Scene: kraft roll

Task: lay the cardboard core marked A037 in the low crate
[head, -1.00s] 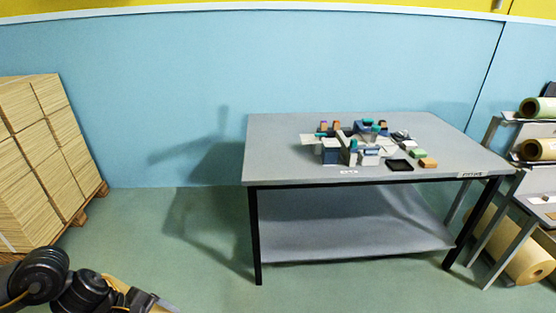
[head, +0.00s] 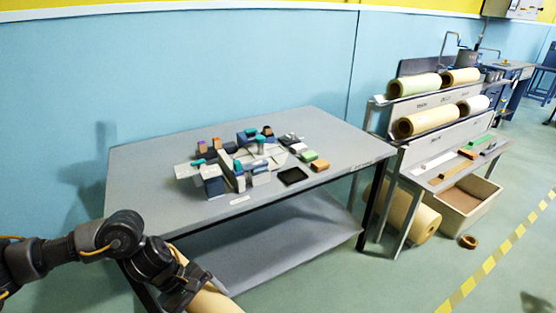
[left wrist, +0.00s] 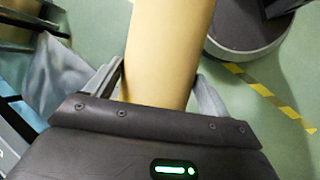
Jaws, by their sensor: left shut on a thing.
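My left gripper (head: 188,285) is at the bottom of the head view, in front of the table's left end. It is shut on a tan cardboard core (head: 213,300), whose lower part runs out of the picture. In the left wrist view the core (left wrist: 167,50) lies between the two fingers and extends past the top edge. No marking can be read on it. A low cream crate (head: 486,212) stands on the floor at the right, below the shelf rack, well apart from my gripper. My right gripper is not in view.
A grey table (head: 140,185) with small blocks and a black tray (head: 293,176) fills the middle. A rack (head: 400,160) holds several paper rolls; a large roll (head: 408,212) lies beneath. A brown ring (head: 468,242) lies near the crate.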

